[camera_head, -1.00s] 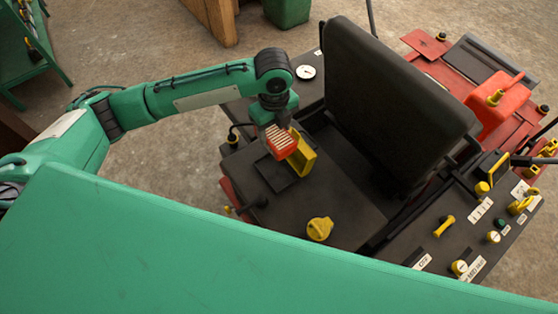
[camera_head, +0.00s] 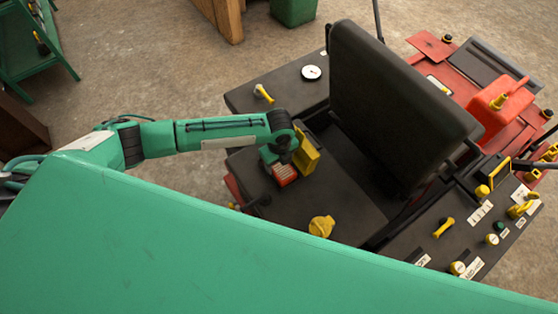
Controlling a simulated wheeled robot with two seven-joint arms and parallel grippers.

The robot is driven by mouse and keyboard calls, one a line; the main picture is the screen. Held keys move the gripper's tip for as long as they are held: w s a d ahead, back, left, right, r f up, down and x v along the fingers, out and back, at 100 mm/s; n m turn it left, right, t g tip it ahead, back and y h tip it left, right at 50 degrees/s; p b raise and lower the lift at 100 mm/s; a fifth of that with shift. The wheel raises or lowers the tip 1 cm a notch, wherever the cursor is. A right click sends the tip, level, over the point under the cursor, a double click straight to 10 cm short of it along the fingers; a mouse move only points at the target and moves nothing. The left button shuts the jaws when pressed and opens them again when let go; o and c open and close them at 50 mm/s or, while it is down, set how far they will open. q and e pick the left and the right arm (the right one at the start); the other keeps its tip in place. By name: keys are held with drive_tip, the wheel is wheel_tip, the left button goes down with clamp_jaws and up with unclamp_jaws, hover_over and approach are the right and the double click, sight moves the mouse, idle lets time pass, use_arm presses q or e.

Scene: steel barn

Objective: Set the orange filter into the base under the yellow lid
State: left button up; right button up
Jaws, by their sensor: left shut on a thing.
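The orange filter (camera_head: 285,173), with a pale ribbed top, is at my left gripper (camera_head: 271,158), which is shut on it. The filter is low over the black deck, in front of the open yellow lid (camera_head: 306,154), which stands tilted up. The dark base under the lid is mostly hidden by the filter and my gripper. I cannot tell whether the filter is in the base or just above it. My right gripper is not in view.
A yellow knob (camera_head: 321,226) sits on the deck nearby. A tall black seat back (camera_head: 392,105) rises close on the right. A round white gauge (camera_head: 311,72) and a yellow handle (camera_head: 263,94) lie behind my arm. A red can (camera_head: 499,100) stands further right.

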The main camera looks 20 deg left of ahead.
sight(279, 164)
use_arm(q)
drive_tip(key=shift+f, duration=0.15)
drive_tip(key=o, duration=1)
drive_tip(key=shift+r, duration=0.2)
drive_tip(key=shift+w+r, duration=0.1)
drive_tip(key=shift+r, duration=0.1)
wheel_tip(279, 164, up, 12)
drive_tip(key=b, duration=0.2)
drive_tip(key=shift+f, duration=0.2)
